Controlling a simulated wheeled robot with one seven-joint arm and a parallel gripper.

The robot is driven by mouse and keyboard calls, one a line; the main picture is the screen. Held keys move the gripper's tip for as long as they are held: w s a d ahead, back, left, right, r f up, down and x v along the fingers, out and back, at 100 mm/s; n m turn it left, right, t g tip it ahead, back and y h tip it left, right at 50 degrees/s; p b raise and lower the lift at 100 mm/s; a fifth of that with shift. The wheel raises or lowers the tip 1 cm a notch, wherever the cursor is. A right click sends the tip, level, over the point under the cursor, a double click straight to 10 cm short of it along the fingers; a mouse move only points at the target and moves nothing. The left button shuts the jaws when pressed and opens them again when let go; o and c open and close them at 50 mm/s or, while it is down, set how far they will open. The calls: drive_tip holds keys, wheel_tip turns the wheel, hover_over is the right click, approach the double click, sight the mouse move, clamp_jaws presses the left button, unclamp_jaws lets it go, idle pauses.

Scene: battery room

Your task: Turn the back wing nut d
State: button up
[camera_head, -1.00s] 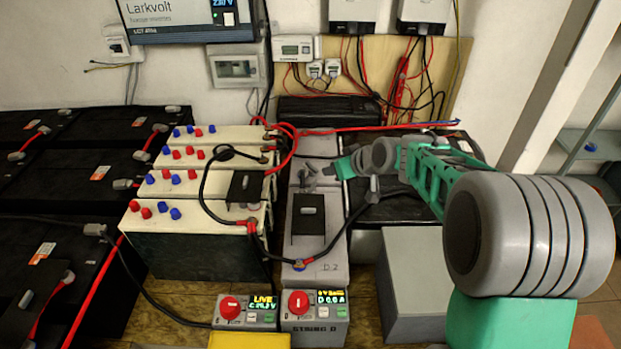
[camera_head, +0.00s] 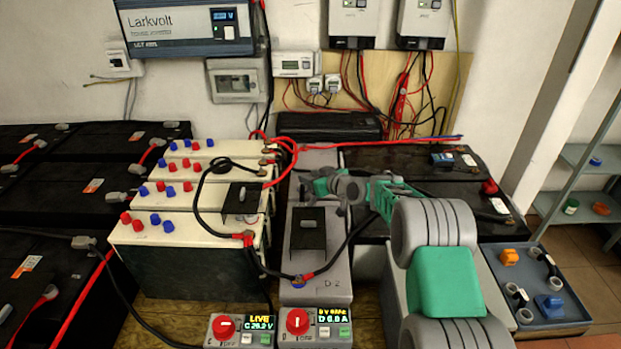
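My gripper (camera_head: 306,186), grey and green, is over the back part of this grey row, behind the handle plate. The back wing nut cannot be made out; my gripper covers that spot. The fingertips are too small and overlapped to tell whether they are open, or whether they touch anything.
Cream batteries (camera_head: 155,232) with red and blue caps stand close on the left. Black batteries (camera_head: 415,160) lie behind my arm. A black cable (camera_head: 352,236) and red cables (camera_head: 285,150) run nearby. Switch box D (camera_head: 297,322) stands in front. A tray (camera_head: 570,318) with small parts sits right.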

drive_tip(key=shift+c, duration=0.4)
clamp_jaws()
drive_tip(key=f+n+g+y+b, duration=0.1)
drive_tip(key=b, duration=0.2)
drive_tip(key=shift+w+d, duration=0.1)
drive_tip(key=shift+d, duration=0.05)
drive_tip(key=shift+r+n+g+y+b, duration=0.2)
drive_tip(key=shift+n+g+y+b, duration=0.35)
drive_tip(key=shift+n+b, duration=0.25)
drive_tip(key=shift+r+n+g+y, duration=0.4)
drive_tip(key=shift+n+g+y, duration=0.05)
drive_tip(key=shift+n+g, duration=0.15)
drive_tip(key=shift+a+n+g+y+p, duration=0.2)
drive_tip(key=shift+n+g+y+p, duration=0.1)
drive_tip(key=shift+n+g, duration=0.1)
drive_tip(key=shift+s, duration=0.2)
